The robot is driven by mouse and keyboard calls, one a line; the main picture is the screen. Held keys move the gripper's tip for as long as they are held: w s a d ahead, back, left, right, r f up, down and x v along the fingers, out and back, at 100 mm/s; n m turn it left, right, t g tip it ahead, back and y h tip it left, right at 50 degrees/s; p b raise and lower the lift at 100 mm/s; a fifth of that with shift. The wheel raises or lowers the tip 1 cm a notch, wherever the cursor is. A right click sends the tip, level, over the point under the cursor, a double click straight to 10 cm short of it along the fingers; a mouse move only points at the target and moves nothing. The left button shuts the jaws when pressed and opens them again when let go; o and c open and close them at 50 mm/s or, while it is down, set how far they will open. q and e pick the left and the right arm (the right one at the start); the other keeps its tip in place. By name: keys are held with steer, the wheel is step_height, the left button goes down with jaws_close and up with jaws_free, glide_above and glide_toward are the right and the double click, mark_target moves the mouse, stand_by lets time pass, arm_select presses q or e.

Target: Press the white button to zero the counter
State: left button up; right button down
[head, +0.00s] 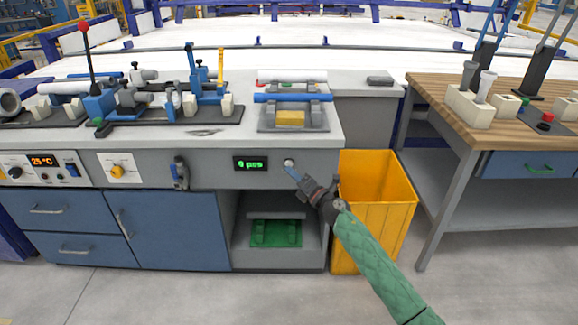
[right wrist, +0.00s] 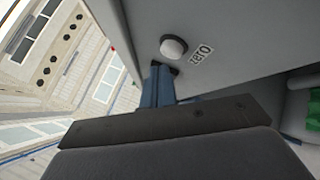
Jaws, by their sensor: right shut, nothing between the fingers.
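The white button (head: 289,162) is on the grey front panel of the bench, to the right of the counter display (head: 250,163), which shows green characters that look like "0 pcs". In the right wrist view the button (right wrist: 173,47) is round, beside a label (right wrist: 202,53) reading "ZERO". My right gripper (head: 291,171) is shut and empty, its blue fingertips just below the button. In the right wrist view its fingers (right wrist: 160,75) point at the panel close to the button; I cannot tell whether they touch it. My left gripper is not in view.
A yellow bin (head: 375,205) stands right of the bench, behind my right arm. A rack (head: 292,118) with a blue pipe (head: 292,97) sits on the bench above the panel. An open shelf below holds a green tray (head: 276,234). A wooden table (head: 440,92) is at right.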

steer(key=shift+w, duration=0.15)
stand_by(0.4)
steer(key=shift+w, duration=0.25)
stand_by(0.4)
steer(key=shift+w, duration=0.4)
stand_by(0.5)
stand_by(0.3)
steer(key=shift+s, duration=0.8)
steer(key=shift+s, duration=0.1)
